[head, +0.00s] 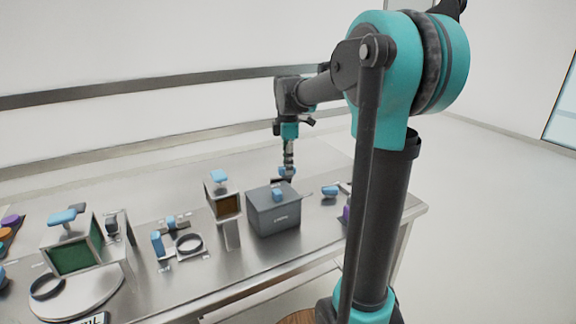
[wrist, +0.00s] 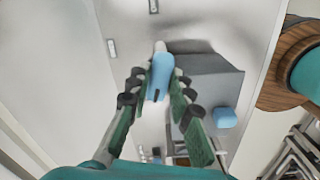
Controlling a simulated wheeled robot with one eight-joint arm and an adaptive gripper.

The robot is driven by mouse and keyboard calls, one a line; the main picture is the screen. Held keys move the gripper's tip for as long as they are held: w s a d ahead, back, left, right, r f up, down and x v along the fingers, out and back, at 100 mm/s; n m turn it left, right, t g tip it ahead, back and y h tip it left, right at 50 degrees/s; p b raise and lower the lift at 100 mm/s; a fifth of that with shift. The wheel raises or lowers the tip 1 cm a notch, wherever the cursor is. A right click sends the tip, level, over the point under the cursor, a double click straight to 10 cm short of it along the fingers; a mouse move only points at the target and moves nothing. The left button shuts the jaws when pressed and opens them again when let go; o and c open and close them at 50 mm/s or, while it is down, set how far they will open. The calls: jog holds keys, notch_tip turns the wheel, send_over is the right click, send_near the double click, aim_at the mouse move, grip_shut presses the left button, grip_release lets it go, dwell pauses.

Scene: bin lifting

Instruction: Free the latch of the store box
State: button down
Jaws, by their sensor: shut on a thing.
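The store box (head: 275,213) is a dark grey box with small lettering on its front, standing on the steel table. My gripper (head: 287,170) points down at the box's back edge. In the wrist view my gripper (wrist: 161,82) has its fingers on both sides of a blue handle (wrist: 161,68), shut on it. The handle lies beside the grey box (wrist: 212,76), and it looks like the latch handle. How it joins the box is hidden.
Left of the box stands a brown-fronted post unit (head: 226,206) with a blue top. A blue-handled part (head: 331,191) lies close on the right. The table behind the box is clear.

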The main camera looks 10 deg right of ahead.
jog(key=m, duration=1.1)
jog(key=shift+m, duration=1.9)
jog(key=c, duration=1.4)
grip_release()
jog(key=shift+o, duration=0.2)
notch_tip(320, 180, up, 12)
